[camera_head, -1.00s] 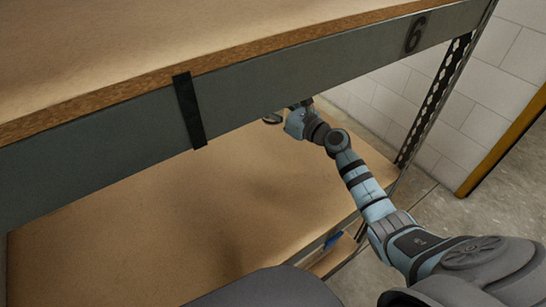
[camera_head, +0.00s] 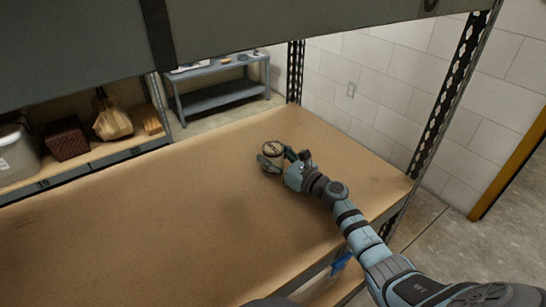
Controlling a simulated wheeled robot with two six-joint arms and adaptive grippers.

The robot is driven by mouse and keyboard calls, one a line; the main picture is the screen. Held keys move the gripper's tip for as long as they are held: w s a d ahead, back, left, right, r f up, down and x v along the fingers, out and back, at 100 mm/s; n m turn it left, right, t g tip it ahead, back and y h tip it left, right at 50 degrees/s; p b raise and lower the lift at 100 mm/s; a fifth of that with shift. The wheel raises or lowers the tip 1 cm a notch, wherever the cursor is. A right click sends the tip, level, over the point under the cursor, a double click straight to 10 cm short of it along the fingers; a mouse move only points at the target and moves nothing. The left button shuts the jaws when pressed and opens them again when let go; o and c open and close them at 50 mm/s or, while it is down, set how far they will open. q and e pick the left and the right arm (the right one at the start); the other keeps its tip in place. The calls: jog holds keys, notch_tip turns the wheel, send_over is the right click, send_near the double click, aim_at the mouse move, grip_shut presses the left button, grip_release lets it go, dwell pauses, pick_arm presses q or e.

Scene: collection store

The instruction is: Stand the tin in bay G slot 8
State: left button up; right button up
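A small round tin (camera_head: 273,148) with a pale top and dark rim shows at the end of my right arm, over the bare wooden shelf board (camera_head: 150,220). My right gripper (camera_head: 275,158) is around it, with a dark finger on the near left side and another at the right. The gripper looks shut on the tin. The tin's lower part is hidden by the fingers, and I cannot tell whether it touches the board. My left gripper is not in view. No slot 8 mark shows.
A grey shelf beam (camera_head: 300,35) crosses above the board. A perforated post (camera_head: 450,95) stands at the right. Beyond the board are a lower shelf with a dark red box (camera_head: 66,138) and a grey bench (camera_head: 222,95). The board around the gripper is clear.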

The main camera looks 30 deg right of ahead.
aim_at(280, 160)
jog(key=o, duration=0.4)
jog(key=shift+r+p, duration=0.25)
jog(key=shift+p, duration=0.05)
jog(key=v, duration=0.6)
jog(key=shift+s+d+f+p, duration=0.1)
jog(key=shift+s+f+p, duration=0.05)
jog(key=shift+s+p, duration=0.2)
jog(key=b+v, duration=0.1)
jog(key=v, duration=0.3)
jog(key=shift+s+d+f, duration=0.1)
jog(key=shift+s, duration=0.15)
jog(key=shift+s+b, duration=0.3)
jog(key=shift+s, duration=0.1)
jog(key=shift+r, duration=0.25)
